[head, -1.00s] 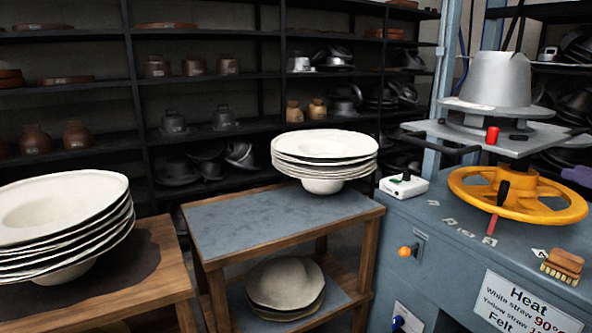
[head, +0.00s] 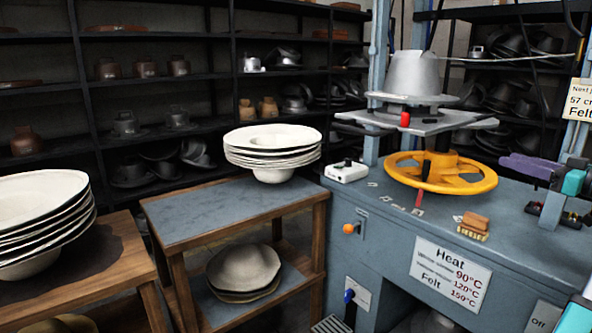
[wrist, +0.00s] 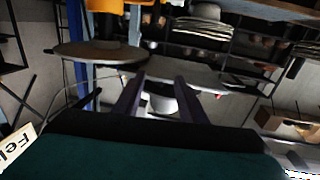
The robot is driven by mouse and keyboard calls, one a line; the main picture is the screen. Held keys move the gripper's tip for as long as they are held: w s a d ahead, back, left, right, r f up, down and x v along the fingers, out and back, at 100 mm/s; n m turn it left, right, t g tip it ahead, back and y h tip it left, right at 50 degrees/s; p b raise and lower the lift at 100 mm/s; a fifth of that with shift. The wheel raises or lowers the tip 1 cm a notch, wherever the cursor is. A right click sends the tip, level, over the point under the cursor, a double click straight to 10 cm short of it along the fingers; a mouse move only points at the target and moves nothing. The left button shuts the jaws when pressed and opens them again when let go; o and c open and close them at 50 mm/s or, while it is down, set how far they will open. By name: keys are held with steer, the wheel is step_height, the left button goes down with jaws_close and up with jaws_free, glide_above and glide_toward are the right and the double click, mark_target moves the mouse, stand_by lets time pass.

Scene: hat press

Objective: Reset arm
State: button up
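My gripper (head: 526,168) is at the right of the head view, above the blue-grey press bench. Its purple fingers point left toward the press, and nothing shows held in them. In the wrist view, which looks upside down, the two dark fingers of my gripper (wrist: 157,84) stand apart with a gap between them. The grey hat block (head: 414,75) of the press lies beyond them, apart from the fingers. The yellow handwheel (head: 440,181) is below the press plate, left of my gripper.
A brush (head: 474,224) and a white control box (head: 347,172) sit on the bench. Stacked pale hats stand on the middle table (head: 190,217) and the left table (head: 122,246). Dark shelves (head: 160,76) line the back. The middle table's left part is clear.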

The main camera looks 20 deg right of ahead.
steer(key=w+a+f+n+g+y+p, duration=0.1)
steer(key=w+a+f+g+y+p, duration=0.15)
steer(key=w+a+f, duration=0.6)
steer(key=w+a+f+g+y+p, duration=0.1)
steer(key=w+a+f+y+p, duration=0.4)
steer(key=w+a, duration=0.6)
steer(key=w+a+f+g+p, duration=0.2)
steer(key=a+f+g+p, duration=0.35)
steer(key=a+f, duration=1.95)
steer(key=s+a+f+g+h+p, duration=0.35)
steer(key=s+a+f+g, duration=0.65)
steer(key=s+a+f, duration=1.1)
steer(key=s+d+f+g+h+p, duration=0.15)
steer(key=s+f, duration=0.25)
steer(key=s, duration=0.5)
steer(key=s+d+f+g+h+p, duration=0.1)
steer(key=s+f+g+h, duration=0.15)
steer(key=s, duration=0.55)
steer(key=s+d+f+m+h, duration=0.2)
steer(key=s+d+m+h, duration=0.1)
steer(key=d, duration=0.5)
steer(key=shift+s+d+f+m+h, duration=0.2)
steer(key=shift+s+m+h, duration=0.2)
steer(key=shift+s+h, duration=0.35)
